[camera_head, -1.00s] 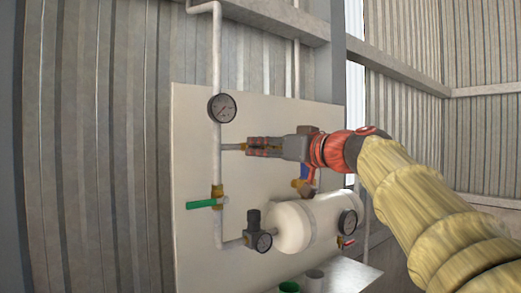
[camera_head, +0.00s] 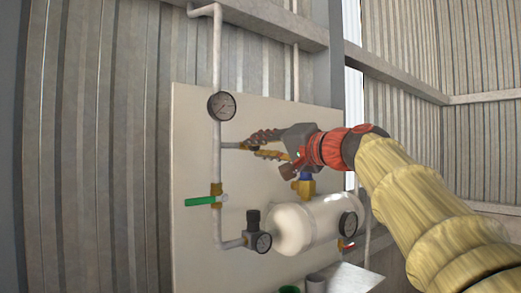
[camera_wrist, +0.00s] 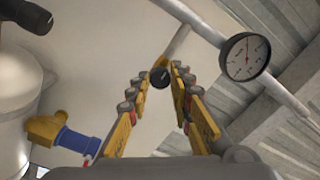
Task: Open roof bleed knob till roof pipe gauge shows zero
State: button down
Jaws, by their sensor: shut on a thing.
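The roof bleed knob (camera_wrist: 160,77) is a small dark round knob between my fingertips in the wrist view, at the end of a short grey side pipe. In the head view my fingers hide it. My gripper (camera_head: 250,145), also in the wrist view (camera_wrist: 159,80), is shut on the knob, with fingers on both sides. The roof pipe gauge (camera_head: 221,106) is a round white dial in a black rim on the vertical pipe, just left of and above my gripper. It also shows in the wrist view (camera_wrist: 245,57). Its needle is too small to read surely.
A pale panel (camera_head: 195,125) backs everything.

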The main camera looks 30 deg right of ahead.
jog(key=shift+m+h+p, duration=0.35)
jog(key=shift+m+p, duration=1.5)
jog(key=shift+m, duration=2.85)
jog(key=shift+m+h+p, duration=0.35)
jog(key=shift+m+p, duration=1.45)
jog(key=shift+m, duration=2.9)
jog(key=shift+f, duration=0.1)
jog(key=c, duration=1.6)
grip_release()
jog(key=s, duration=0.4)
jog(key=s+d, duration=0.1)
jog(key=s, duration=0.7)
jog(key=shift+d, duration=0.35)
